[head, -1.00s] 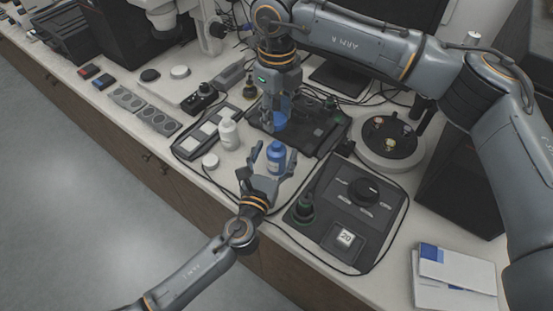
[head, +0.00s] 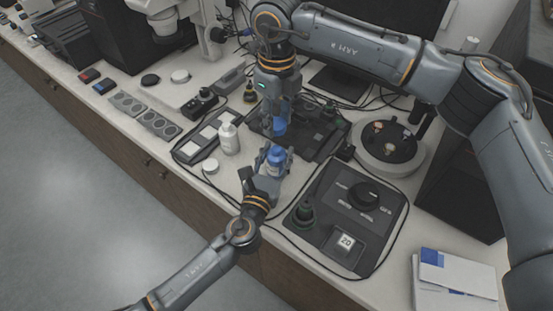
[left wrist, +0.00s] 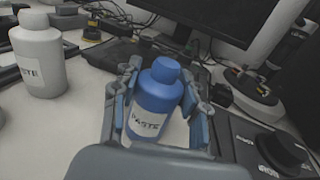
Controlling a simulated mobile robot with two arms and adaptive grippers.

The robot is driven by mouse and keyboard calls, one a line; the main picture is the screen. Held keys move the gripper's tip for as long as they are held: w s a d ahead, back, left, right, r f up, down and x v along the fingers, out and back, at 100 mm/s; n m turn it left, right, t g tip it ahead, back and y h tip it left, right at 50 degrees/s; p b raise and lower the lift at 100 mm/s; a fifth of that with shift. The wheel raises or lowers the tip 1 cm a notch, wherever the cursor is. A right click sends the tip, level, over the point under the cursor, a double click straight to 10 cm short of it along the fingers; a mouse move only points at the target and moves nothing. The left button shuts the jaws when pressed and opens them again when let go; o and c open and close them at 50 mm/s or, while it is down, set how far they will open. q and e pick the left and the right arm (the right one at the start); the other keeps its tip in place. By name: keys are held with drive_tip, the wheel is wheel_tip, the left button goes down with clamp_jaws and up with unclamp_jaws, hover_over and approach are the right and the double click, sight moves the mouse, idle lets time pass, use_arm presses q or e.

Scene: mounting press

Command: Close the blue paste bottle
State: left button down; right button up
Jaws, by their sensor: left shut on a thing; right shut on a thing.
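The blue paste bottle (head: 275,158) stands upright between the fingers of my left gripper (head: 272,163), which is shut on it. In the left wrist view the bottle (left wrist: 157,98) shows its white PASTE label between both fingers. My right gripper (head: 279,124) points down above and slightly beyond the bottle, shut on a small blue cap (head: 279,127). The cap is apart from the bottle in the head view.
A white paste bottle (head: 229,138) stands left of the blue one, with a white cap (head: 210,166) lying near it. A black control panel (head: 350,213) with a dial is to the right. A dark tray (head: 318,138) lies behind. The bench's front edge is close.

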hover_over(277, 149)
drive_tip(key=shift+f, duration=2.45)
drive_tip(key=shift+f, duration=0.9)
drive_tip(key=shift+f, duration=0.55)
